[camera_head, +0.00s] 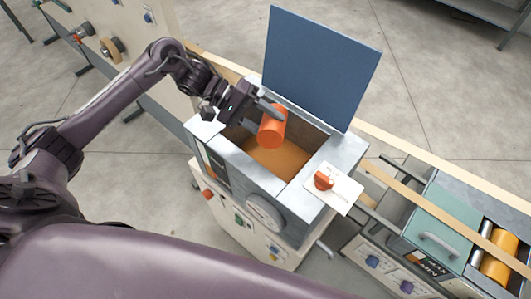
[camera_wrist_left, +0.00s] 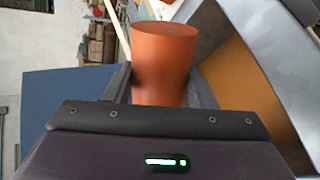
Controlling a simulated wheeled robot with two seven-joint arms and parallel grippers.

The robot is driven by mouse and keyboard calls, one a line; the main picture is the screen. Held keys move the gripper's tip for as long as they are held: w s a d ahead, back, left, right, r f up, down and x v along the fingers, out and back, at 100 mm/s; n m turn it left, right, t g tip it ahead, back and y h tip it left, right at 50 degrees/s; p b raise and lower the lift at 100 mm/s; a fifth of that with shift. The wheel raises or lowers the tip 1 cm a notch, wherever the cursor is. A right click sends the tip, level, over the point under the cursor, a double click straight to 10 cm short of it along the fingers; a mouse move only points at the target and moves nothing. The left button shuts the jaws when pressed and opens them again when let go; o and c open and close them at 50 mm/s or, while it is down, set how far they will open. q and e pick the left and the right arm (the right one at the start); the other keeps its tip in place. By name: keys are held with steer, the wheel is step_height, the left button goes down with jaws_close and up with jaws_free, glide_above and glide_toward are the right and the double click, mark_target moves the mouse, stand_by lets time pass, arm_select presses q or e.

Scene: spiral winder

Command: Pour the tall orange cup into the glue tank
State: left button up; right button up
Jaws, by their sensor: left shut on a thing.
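The tall orange cup (camera_head: 272,127) is held over the open glue tank (camera_head: 232,157) in the head view. It is tilted, and its bottom seems turned toward the camera. My left gripper (camera_head: 268,106) is shut on it. In the left wrist view the cup (camera_wrist_left: 165,60) sits between the two fingers of the left gripper (camera_wrist_left: 160,85). The tank holds an orange-brown surface (camera_head: 275,158). Its blue lid (camera_head: 320,68) stands raised at the back. My right gripper is not in view.
A red knob (camera_head: 323,181) on a white plate sits on the tank's right rim. A round dial (camera_head: 264,213) is on its front. A machine with a green cover (camera_head: 440,215) and rollers stands at the right. Wooden rails run behind the tank.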

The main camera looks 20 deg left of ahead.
mark_target(263, 131)
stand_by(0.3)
arm_select(q)
steer(key=shift+s+d+f+m+t, duration=0.1)
steer(key=shift+s+f+m+t, duration=0.4)
steer(key=shift+s+m+t, duration=0.1)
steer(key=shift+s+f+m+t+y, duration=0.1)
steer(key=shift+s+m+t+y, duration=0.2)
steer(key=shift+s+m+t, duration=0.25)
steer(key=shift+w, duration=0.15)
steer(key=shift+w+d, duration=0.1)
steer(key=shift+t, duration=0.25)
steer(key=shift+s+r+m+t, duration=0.2)
steer(key=shift+s+m+t, duration=0.3)
steer(key=shift+m, duration=0.25)
steer(key=shift+s+r+m+t, duration=0.2)
steer(key=shift+r+m+t, duration=0.25)
steer(key=shift+m+t, duration=0.05)
steer(key=shift+w+d, duration=0.1)
